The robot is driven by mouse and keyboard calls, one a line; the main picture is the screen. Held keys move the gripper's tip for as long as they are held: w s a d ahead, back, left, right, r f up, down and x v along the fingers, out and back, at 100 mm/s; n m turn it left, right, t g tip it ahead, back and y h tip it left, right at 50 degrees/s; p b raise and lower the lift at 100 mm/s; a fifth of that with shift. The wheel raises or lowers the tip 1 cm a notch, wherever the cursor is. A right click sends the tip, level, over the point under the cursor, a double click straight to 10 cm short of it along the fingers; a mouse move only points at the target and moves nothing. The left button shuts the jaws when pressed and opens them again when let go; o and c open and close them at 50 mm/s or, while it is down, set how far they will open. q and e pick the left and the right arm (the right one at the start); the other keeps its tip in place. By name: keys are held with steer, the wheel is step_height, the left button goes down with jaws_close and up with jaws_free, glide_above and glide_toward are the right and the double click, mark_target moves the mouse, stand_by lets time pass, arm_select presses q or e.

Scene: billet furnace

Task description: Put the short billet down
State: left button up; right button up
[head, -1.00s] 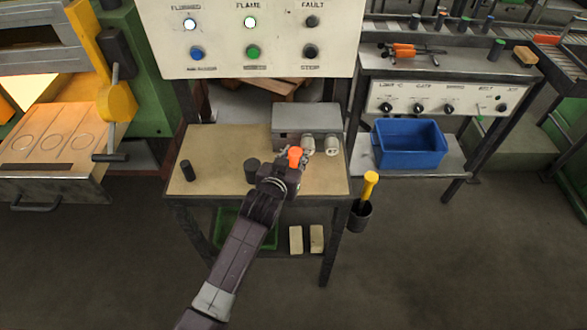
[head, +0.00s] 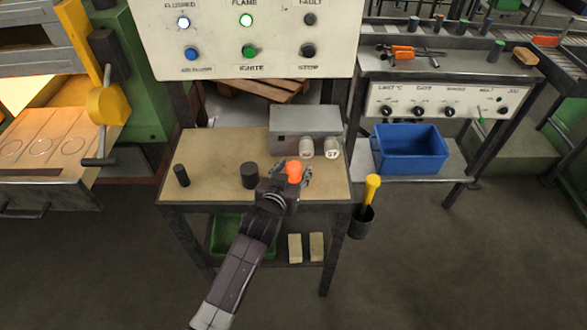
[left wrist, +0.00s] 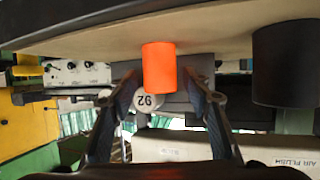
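The short billet is a glowing orange cylinder (head: 293,172) at the front right part of the tan-topped table (head: 215,155). In the left wrist view, which is upside down, the billet (left wrist: 159,68) stands upright with its base against the tabletop. My left gripper (head: 294,177) is around the billet at the table's front side. In the left wrist view my left gripper's fingers (left wrist: 160,88) are spread, one on each side, with a gap between each finger and the billet. My right gripper is in neither view.
A thick dark cylinder (head: 249,175) stands left of the billet, and a thinner one (head: 181,175) farther left. A blue bin (head: 410,150) is to the right.

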arm_select(q)
steer(key=v, duration=1.2)
steer(key=shift+b, duration=0.45)
